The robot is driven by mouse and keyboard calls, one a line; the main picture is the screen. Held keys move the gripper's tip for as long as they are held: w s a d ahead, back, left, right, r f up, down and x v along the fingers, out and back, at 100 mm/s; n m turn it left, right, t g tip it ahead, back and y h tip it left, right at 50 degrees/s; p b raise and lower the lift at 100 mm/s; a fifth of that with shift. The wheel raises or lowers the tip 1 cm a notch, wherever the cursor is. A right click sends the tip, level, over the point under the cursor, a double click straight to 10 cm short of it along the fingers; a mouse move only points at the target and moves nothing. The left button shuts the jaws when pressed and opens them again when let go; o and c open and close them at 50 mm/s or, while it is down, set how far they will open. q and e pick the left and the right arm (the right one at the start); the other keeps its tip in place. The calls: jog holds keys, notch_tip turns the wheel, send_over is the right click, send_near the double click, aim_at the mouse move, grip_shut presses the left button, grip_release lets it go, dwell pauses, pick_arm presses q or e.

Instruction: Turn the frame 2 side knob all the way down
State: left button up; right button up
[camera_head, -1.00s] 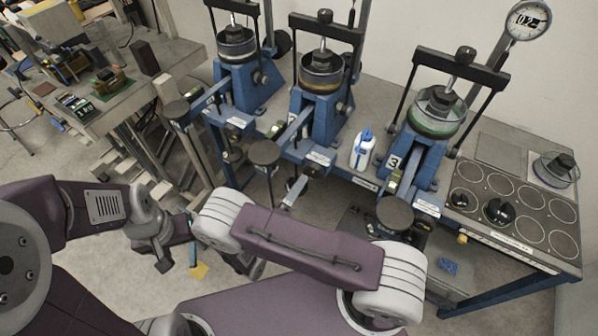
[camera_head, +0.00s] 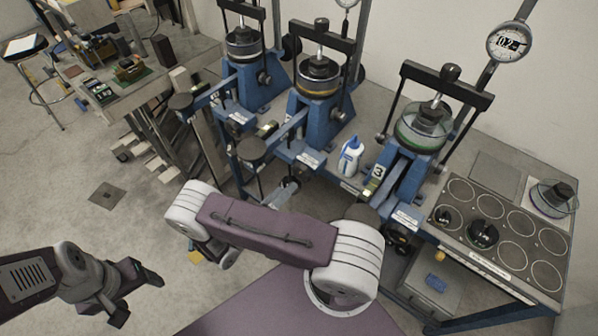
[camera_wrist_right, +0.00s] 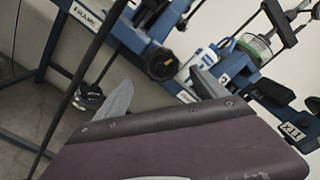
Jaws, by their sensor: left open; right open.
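Frame 2 (camera_head: 318,121) is the middle blue lever frame, with a dark sample under its crossbar. A small round knob (camera_head: 333,104) sits on its right side. In the right wrist view, a dark round disc (camera_wrist_right: 160,64) and a lower dark knob (camera_wrist_right: 90,97) show near the bench edge; I cannot tell which frame part each is. My right gripper (camera_wrist_right: 160,80) is open and empty, its two grey fingers below the bench front; in the head view my forearm mostly hides it. My left gripper (camera_head: 138,298) is open and empty, low at the left, far from the frames.
Frame 1 (camera_head: 252,88) stands to the left and frame 3 (camera_head: 400,170) to the right. A white bottle (camera_head: 350,157) stands between frames 2 and 3. A weight tray (camera_head: 505,232) lies at the right. Lever arms with round pads jut forward.

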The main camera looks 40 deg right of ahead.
aim_at(300, 175)
jog(key=p+x, duration=0.1)
jog(key=x, duration=0.7)
jog(key=shift+d, duration=0.65)
jog(key=shift+c, duration=1)
grip_shut()
